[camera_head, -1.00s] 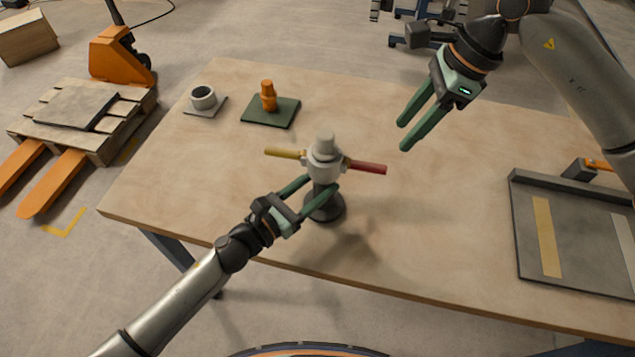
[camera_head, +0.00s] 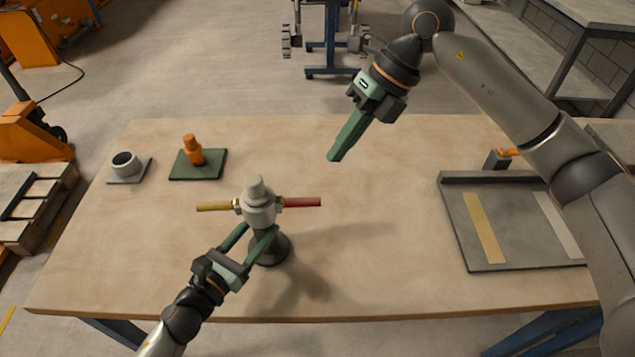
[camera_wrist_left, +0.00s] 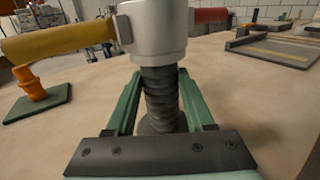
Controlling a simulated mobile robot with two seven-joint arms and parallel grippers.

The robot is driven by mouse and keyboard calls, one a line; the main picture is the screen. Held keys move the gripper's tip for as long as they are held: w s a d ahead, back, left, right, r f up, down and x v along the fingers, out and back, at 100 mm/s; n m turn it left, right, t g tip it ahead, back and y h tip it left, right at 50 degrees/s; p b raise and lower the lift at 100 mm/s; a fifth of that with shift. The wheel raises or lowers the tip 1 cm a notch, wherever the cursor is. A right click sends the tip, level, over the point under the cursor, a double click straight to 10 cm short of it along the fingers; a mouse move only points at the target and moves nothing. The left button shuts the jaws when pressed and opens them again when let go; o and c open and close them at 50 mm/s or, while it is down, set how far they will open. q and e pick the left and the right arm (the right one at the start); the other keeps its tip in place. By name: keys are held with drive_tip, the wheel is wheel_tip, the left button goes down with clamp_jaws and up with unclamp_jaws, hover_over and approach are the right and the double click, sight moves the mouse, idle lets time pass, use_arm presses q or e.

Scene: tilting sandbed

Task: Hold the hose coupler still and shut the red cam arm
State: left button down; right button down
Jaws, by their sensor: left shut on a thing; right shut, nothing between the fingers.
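The hose coupler (camera_head: 259,207) is a pale grey body standing upright on a dark round base (camera_head: 269,250). A yellow cam arm (camera_head: 215,206) sticks out level to its left and a red cam arm (camera_head: 303,202) sticks out level to its right. My left gripper (camera_head: 254,238) is shut on the coupler's lower neck, just under the pale body. In the left wrist view its fingers (camera_wrist_left: 160,100) lie on both sides of the dark ribbed neck (camera_wrist_left: 160,95). My right gripper (camera_head: 336,158) is shut and empty, above and to the right of the red arm, apart from it.
A grey cup on a plate (camera_head: 127,165) and an orange fitting (camera_head: 193,150) on a green mat (camera_head: 212,168) stand at the back left. A grey tray (camera_head: 455,225) with two strips lies at the right. The table between coupler and tray is clear.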

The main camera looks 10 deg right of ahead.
drive_tip(key=d+m+y, duration=0.1)
drive_tip(key=m, duration=0.7)
drive_tip(key=d+r+m+y, duration=0.1)
drive_tip(key=m, duration=0.7)
drive_tip(key=w+d+r+m+y, duration=0.1)
drive_tip(key=m, duration=0.7)
drive_tip(key=shift+w+d+r, duration=0.1)
drive_tip(key=shift+d+r, duration=0.1)
drive_tip(key=shift+d, duration=0.2)
drive_tip(key=shift+a+f, duration=0.1)
hover_over(303, 199)
drive_tip(key=w+d, duration=0.1)
drive_tip(key=d, duration=0.2)
wheel_tip(303, 199, down, 7)
drive_tip(key=shift+s+f, duration=0.25)
drive_tip(key=shift+f, duration=0.95)
drive_tip(key=shift+s+f, duration=0.1)
drive_tip(key=shift+f, duration=0.5)
drive_tip(key=shift+f+y, duration=0.15)
drive_tip(key=shift+y, duration=0.15)
